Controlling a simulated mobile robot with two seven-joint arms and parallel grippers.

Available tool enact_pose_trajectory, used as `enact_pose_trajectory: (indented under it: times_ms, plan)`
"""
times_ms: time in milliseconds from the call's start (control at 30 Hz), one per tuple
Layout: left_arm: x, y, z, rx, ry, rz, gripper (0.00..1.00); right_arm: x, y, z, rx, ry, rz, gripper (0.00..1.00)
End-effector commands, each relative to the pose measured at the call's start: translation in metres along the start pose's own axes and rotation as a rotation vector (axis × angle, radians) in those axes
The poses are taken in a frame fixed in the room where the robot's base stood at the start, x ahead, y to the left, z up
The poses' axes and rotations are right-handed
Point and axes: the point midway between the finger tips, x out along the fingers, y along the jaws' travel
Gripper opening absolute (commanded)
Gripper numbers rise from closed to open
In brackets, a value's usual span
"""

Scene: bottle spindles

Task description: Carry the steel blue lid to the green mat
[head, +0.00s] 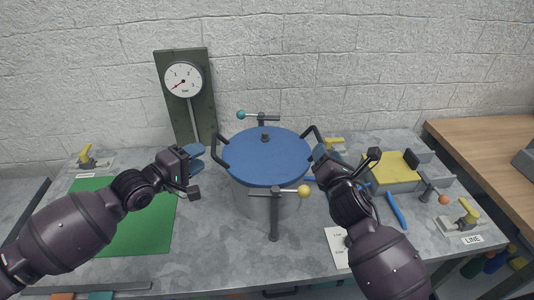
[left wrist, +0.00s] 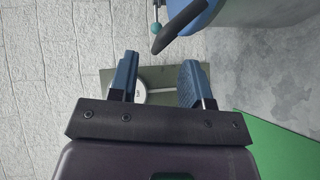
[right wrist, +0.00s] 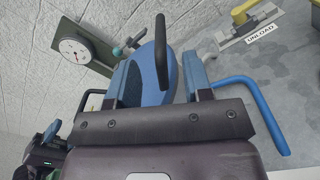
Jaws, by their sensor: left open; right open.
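The steel blue lid (head: 268,158) lies on a grey pot (head: 262,205) in the middle of the table, with a black handle on its left and right sides. The green mat (head: 130,235) lies at the left of the table, partly behind my left arm. My left gripper (head: 197,158) is open and empty, left of the lid's left handle (left wrist: 180,25). My right gripper (head: 322,155) is open beside the right handle; in the right wrist view the right handle (right wrist: 161,55) stands ahead, between the finger directions. I cannot tell whether it touches the fingers.
A clamp with a yellow ball (head: 304,191) stands in front of the pot, and one with a teal ball (head: 241,115) behind it. A gauge (head: 184,80) on a green post stands behind the table's left half. A yellow box (head: 388,175), blue bars and toggle clamps crowd the right.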

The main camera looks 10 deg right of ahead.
Motion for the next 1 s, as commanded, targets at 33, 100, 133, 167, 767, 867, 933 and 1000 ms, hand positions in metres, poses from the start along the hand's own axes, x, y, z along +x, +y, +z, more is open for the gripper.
enact_pose_trajectory:
  times_ms: [33, 100, 133, 167, 767, 867, 933, 1000]
  plan:
    - [0.009, 0.001, 0.0, 0.0, -0.001, 0.002, 0.44, 0.009, 0.001, 0.001, 0.001, -0.001, 0.001, 0.46]
    - [0.02, 0.001, 0.0, 0.0, -0.001, 0.001, 0.44, 0.02, 0.001, 0.0, 0.0, -0.001, 0.0, 0.46]
    - [0.024, 0.001, 0.0, 0.0, 0.0, 0.001, 0.44, 0.024, 0.001, 0.0, 0.001, -0.001, 0.0, 0.46]
    - [0.029, 0.001, 0.0, 0.001, -0.001, 0.001, 0.44, 0.028, 0.001, 0.0, 0.001, -0.001, 0.0, 0.46]
    - [0.058, 0.0, 0.0, 0.001, 0.0, 0.0, 0.44, 0.058, 0.0, 0.0, 0.001, 0.0, 0.0, 0.46]
    - [0.058, 0.0, 0.0, 0.0, 0.0, 0.0, 0.41, 0.058, 0.0, 0.0, 0.001, 0.0, 0.0, 0.43]
    - [0.058, 0.0, 0.0, 0.0, 0.0, 0.0, 0.31, 0.058, 0.0, 0.0, 0.001, 0.0, 0.0, 0.32]
    - [0.058, 0.0, 0.0, 0.0, 0.0, 0.0, 0.2, 0.058, 0.0, 0.0, 0.001, 0.0, 0.0, 0.21]
